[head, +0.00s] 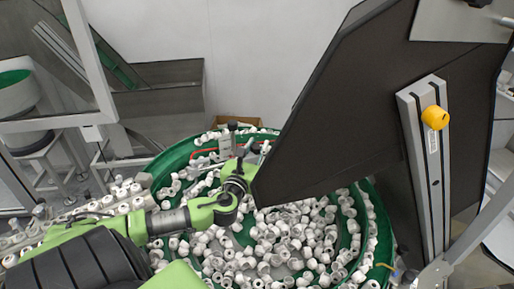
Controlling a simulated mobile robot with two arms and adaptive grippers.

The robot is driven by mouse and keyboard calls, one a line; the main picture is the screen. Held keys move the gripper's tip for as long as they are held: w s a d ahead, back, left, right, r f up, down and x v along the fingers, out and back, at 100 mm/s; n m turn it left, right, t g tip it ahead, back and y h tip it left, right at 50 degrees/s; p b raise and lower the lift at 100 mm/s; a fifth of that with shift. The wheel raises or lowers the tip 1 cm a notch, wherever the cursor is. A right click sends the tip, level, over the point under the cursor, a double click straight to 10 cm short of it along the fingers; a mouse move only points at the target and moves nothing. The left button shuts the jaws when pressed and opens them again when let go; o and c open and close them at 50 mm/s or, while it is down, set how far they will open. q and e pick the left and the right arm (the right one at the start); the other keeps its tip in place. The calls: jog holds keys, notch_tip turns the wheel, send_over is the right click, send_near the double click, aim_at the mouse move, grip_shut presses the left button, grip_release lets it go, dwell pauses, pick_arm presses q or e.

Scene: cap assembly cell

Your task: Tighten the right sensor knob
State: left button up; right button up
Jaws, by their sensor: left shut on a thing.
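My left arm comes in from the left over the green round bowl. Its gripper (254,150) is small in the head view, at the bowl's far side beside the grey sensor bracket (225,146). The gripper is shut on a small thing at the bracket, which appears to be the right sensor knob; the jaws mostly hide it. A dark upright knob (233,126) stands clear just left of the gripper. My right gripper is not in view.
The green bowl (176,157) holds many loose white caps. A large dark panel (345,115) rises close on the right of the gripper. A yellow knob (435,117) sits on a grey rail (411,118). A metal frame post (89,60) stands at left.

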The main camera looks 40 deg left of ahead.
pick_arm(q)
jog(key=o, duration=1.1)
jog(key=shift+r+y, duration=0.1)
jog(key=shift+y, duration=0.2)
